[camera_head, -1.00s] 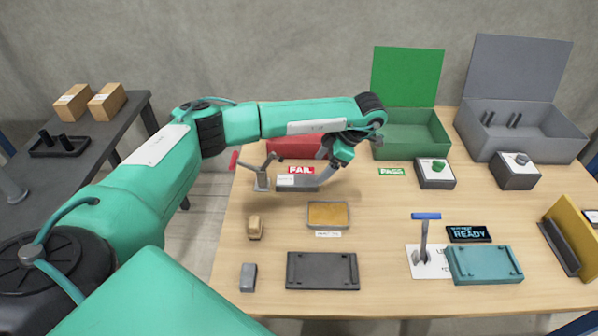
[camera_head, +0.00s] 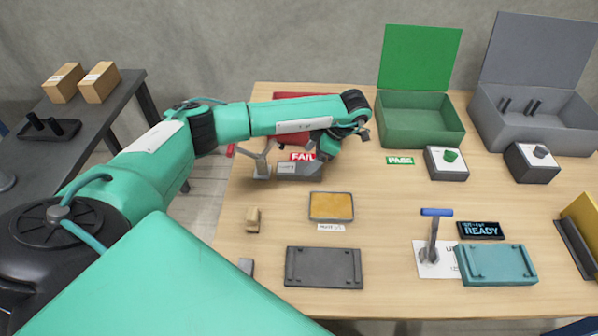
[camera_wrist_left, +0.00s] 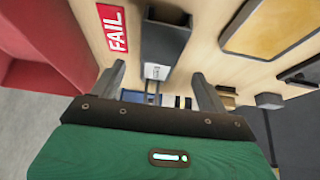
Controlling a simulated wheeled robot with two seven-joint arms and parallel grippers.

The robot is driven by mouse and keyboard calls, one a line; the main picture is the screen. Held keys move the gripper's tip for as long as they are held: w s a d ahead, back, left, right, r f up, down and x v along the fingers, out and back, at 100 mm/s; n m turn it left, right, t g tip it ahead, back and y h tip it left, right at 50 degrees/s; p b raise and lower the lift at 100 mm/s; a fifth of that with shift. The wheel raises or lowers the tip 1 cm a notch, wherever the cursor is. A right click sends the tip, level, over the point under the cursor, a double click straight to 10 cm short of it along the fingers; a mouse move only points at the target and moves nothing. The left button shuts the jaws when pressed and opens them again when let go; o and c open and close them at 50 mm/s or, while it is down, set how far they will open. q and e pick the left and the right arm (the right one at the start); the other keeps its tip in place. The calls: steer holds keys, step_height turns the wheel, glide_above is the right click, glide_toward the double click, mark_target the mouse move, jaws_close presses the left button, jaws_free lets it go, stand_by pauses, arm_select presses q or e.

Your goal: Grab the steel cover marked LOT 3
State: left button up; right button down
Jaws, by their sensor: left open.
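A grey steel-looking block with a white label (camera_head: 298,169) lies on the table just in front of the red FAIL sign. In the left wrist view it shows as a dark grey box (camera_wrist_left: 166,42) with a white label facing me. The label's writing is too small to read, so I cannot confirm LOT 3. My left gripper (camera_wrist_left: 158,73) is open, its two fingers apart on either side of the labelled end, with nothing visibly clamped. In the head view my left arm's end hides part of the gripper beside the block. My right gripper is not in view.
A lever stand (camera_head: 262,165) is close left of the block, and a red bin (camera_head: 290,96) is behind. A yellow-topped tray (camera_head: 331,207), dark plate (camera_head: 323,268) and teal plate (camera_head: 497,265) lie nearer. Open green (camera_head: 420,120) and grey (camera_head: 535,120) boxes stand at back right.

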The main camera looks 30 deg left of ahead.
mark_target(299, 168)
arm_select(q)
steer(key=x, duration=0.5)
steer(key=shift+s+a+f, duration=0.1)
steer(key=shift+a+f, duration=0.05)
steer(key=c, duration=1.3)
